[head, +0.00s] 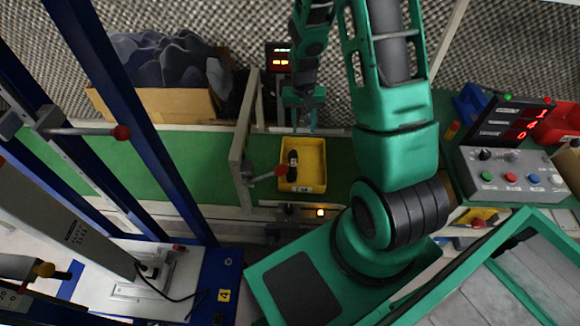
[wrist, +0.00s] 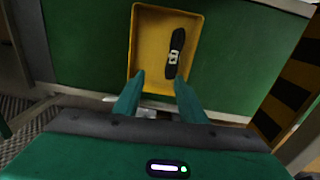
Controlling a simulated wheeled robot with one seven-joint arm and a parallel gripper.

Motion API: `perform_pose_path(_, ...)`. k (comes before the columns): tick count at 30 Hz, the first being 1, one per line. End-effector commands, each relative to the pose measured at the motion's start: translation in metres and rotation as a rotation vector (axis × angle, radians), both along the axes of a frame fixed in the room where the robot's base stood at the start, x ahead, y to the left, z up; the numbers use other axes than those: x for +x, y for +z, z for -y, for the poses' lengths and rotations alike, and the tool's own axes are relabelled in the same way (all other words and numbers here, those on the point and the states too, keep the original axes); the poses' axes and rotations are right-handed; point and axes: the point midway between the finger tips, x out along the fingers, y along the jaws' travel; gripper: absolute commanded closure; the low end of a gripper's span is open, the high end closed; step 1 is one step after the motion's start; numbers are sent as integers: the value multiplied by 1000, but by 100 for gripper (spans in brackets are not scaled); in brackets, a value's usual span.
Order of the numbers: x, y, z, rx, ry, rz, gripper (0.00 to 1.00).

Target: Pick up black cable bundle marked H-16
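The black cable bundle (wrist: 175,50) lies in a yellow tray (wrist: 153,12), right of its middle, with a white label around it. The label's writing is too small to read. In the head view the dark bundle (head: 293,160) lies in the yellow tray (head: 315,160) on the green surface. My gripper (wrist: 158,85) is open and empty, its two green fingers apart at the tray's near edge, with the bundle beyond the fingertips. In the head view my gripper (head: 303,130) is at the tray's back edge, apart from the bundle.
A post with a red-knobbed lever (head: 280,171) stands at the tray's left side. A cardboard box (head: 150,103) of dark foam is at the back left. A control box (head: 512,176) with coloured buttons is at the right. The green surface (head: 195,165) left of the post is clear.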

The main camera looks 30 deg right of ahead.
Motion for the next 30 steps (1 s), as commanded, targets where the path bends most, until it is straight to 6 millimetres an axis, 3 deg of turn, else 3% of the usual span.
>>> perform_pose_path(1, 5, -22, -5, 10, 0, -6, 62)
perform_pose_path(3, 11, -44, -12, 20, -6, -3, 62)
perform_pose_path(9, 21, -86, -25, 41, -18, 6, 62)
perform_pose_path(22, 22, -139, -29, 46, -22, 6, 62)
perform_pose_path(30, 21, -156, -30, 46, -21, 7, 62)
